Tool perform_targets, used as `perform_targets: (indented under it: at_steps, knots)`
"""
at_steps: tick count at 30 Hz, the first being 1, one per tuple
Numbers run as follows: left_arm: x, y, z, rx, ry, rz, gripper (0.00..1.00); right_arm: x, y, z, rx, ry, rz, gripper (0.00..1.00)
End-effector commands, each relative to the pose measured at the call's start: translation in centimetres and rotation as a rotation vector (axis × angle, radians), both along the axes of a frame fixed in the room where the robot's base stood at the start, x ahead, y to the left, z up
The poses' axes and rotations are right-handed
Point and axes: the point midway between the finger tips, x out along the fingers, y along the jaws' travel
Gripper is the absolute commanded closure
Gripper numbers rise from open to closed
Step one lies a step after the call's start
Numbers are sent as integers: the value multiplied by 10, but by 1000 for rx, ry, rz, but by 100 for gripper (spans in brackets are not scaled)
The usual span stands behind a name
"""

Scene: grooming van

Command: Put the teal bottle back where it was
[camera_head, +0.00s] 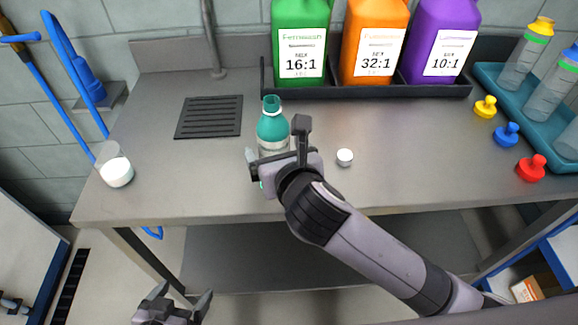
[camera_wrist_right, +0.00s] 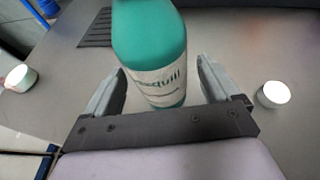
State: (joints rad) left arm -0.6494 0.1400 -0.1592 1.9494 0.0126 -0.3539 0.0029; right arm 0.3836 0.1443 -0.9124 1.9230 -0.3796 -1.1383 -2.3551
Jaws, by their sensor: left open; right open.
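The teal bottle (camera_head: 272,128) with a pale label stands upright on the steel counter, right of the dark drain grate. In the right wrist view the teal bottle (camera_wrist_right: 150,45) stands between the two fingers of my right gripper (camera_wrist_right: 162,88), with a visible gap beside the right finger. My right gripper (camera_head: 277,150) is open and hides the lower part of the bottle in the head view. My left gripper (camera_head: 175,305) is open and empty, low in front of the counter.
A small white cap (camera_head: 345,157) lies right of the bottle. A clear cup with white contents (camera_head: 117,173) stands at the left edge. A black rack (camera_head: 440,91) with large jugs is behind. Blue, yellow and red tops (camera_head: 507,135) sit near a teal tray (camera_head: 490,76).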

Motion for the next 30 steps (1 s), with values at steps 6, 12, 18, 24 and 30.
perform_targets:
  at_steps: [6, 12, 18, 24, 30]
  knots:
    - [0, 0, 4, 0, 0, 0, 7, -34, -9, 15, 0, 0, 2, 11]
    - [0, 0, 7, 0, 0, 0, 7, -66, -17, 28, 0, 0, 2, 11]
    - [0, 0, 9, 0, 0, 0, 7, -87, -23, 37, -1, 1, 1, 11]
    - [0, 0, 9, 0, 0, 0, 7, -94, -26, 40, -1, 2, 0, 11]
    - [0, 0, 9, 0, 0, 0, 7, -94, -26, 40, -1, 2, 0, 11]
